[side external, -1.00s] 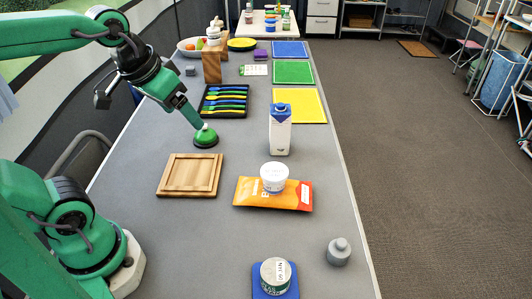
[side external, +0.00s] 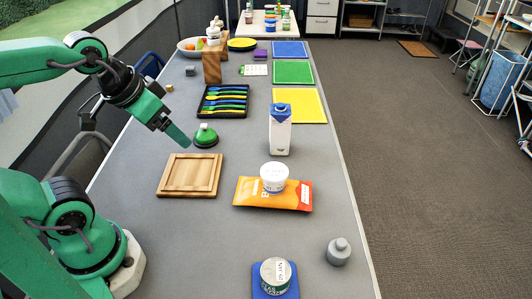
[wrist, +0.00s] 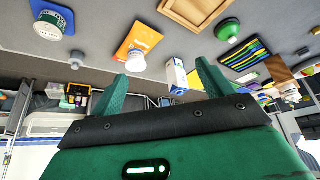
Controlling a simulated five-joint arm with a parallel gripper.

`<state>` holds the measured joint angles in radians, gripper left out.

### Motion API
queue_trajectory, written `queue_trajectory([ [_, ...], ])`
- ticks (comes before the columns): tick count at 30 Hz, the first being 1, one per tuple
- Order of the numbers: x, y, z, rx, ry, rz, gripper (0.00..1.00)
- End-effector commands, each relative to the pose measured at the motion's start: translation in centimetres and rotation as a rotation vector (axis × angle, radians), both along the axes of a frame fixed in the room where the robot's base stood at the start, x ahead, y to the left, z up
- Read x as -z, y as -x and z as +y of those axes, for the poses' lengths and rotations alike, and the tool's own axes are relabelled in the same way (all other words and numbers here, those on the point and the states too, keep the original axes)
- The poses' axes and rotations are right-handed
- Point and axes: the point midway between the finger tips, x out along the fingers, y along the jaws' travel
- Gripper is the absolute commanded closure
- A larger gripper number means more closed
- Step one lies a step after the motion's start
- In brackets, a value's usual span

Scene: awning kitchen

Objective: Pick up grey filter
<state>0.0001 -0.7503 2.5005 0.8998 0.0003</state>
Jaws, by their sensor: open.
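The grey filter (side external: 338,251), a small grey piece with a round base and a knob on top, stands upright near the table's front right edge. It also shows upside down at the left of the wrist view (wrist: 75,62). My gripper (side external: 184,142) is empty, in the air over the table's left side, well apart from the filter. It is beside the green-domed object (side external: 205,136) and behind the wooden tray (side external: 163,175). In the wrist view my gripper (wrist: 160,82) has its two green fingers spread wide.
An orange packet (side external: 247,192) with a white tub (side external: 274,177) on it and a milk carton (side external: 280,130) stand mid-table. A can (side external: 275,274) is on a blue mat (side external: 258,291) at the front. The table around the filter is clear.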

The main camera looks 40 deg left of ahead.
Motion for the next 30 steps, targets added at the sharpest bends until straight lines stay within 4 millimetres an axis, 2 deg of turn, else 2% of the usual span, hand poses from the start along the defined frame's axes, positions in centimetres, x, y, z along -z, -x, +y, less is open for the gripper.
queue_trajectory([
  [3,0.0,0.0,0.0,0.000,0.000,0.000,0.20],
  [5,0.0,0.0,0.0,0.000,0.000,0.000,0.30],
  [17,-0.1,-0.2,-0.1,0.002,0.002,0.004,0.30],
  [23,-0.5,-1.6,-1.0,0.020,0.011,0.030,0.30],
  [30,-0.8,-4.8,-3.4,0.055,0.028,0.093,0.30],
])
